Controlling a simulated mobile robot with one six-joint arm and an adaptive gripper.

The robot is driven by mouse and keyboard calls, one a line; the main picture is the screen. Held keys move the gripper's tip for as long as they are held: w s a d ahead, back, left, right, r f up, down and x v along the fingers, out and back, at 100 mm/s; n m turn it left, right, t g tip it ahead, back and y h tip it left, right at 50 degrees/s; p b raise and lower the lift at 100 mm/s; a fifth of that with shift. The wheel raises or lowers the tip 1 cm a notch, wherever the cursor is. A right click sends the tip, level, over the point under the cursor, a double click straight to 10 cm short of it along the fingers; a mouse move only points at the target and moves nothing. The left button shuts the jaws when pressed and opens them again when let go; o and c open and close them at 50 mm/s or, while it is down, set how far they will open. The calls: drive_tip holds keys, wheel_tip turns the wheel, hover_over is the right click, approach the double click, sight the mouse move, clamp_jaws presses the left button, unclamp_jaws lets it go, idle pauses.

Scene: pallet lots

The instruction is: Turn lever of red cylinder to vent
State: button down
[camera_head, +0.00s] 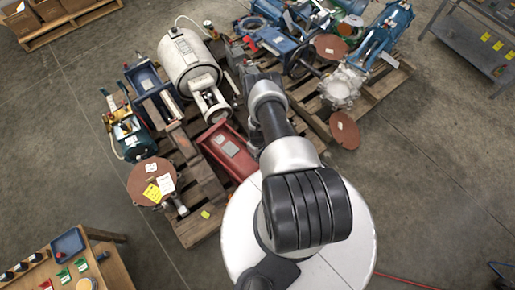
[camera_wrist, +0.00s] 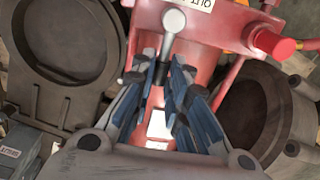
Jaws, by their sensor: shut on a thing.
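The red cylinder (camera_head: 228,150) lies on the pallet among other machine parts, left of my arm in the head view. In the wrist view its red body (camera_wrist: 205,45) fills the top middle. A grey lever with a round end (camera_wrist: 173,20) stands over it and runs down between my fingertips. My gripper (camera_wrist: 165,70) is shut on this lever, with blue-sided fingers either side of its lower part. The exact contact is partly hidden by the fingers. In the head view my arm hides the gripper and lever.
Dark round castings flank the cylinder at left (camera_wrist: 65,45) and right (camera_wrist: 250,110). A white tank (camera_head: 188,60) stands behind. A wooden table (camera_head: 110,270) is at lower left; floor at right is clear.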

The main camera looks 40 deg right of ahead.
idle(0.3)
drive_tip(key=c, duration=1.6)
unclamp_jaws()
drive_tip(key=shift+o, duration=0.2)
drive_tip(key=shift+r, duration=0.1)
wheel_tip(320, 180, up, 12)
drive_tip(key=shift+d, duration=0.15)
